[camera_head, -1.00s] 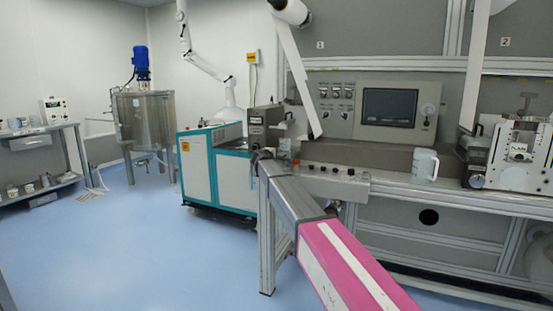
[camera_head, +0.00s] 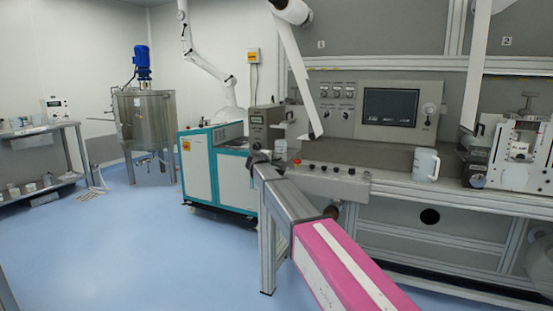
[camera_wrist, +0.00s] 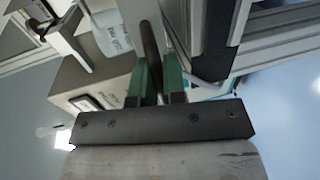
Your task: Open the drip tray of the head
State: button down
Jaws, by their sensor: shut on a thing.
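My gripper (camera_wrist: 160,80) shows in the wrist view with its two green fingers shut on a dark, slim bar (camera_wrist: 150,45). The bar runs upward between the fingers; its far end and what it joins are hard to make out. I cannot tell for certain whether it is the drip tray's handle. In the head view my gripper (camera_head: 259,158) is small and dark, at the left end of the machine bench, just below a grey unit with a display (camera_head: 258,122). The drip tray itself cannot be made out clearly there.
A teal and white cabinet (camera_head: 215,175) stands just left of my gripper. A control panel with buttons (camera_head: 325,172) lies to its right, and a white mug (camera_head: 425,165) stands farther right on the bench. Blue floor (camera_head: 150,240) is open at the left.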

jog(key=f+v, duration=0.1)
jog(key=v, duration=0.6)
jog(key=shift+s+f, duration=0.25)
jog(key=shift+s, duration=0.1)
jog(key=shift+a, duration=0.1)
jog(key=c, duration=1.2)
grip_release()
jog(key=v, duration=1)
jog(key=shift+s, duration=0.35)
jog(key=shift+a+r, duration=0.15)
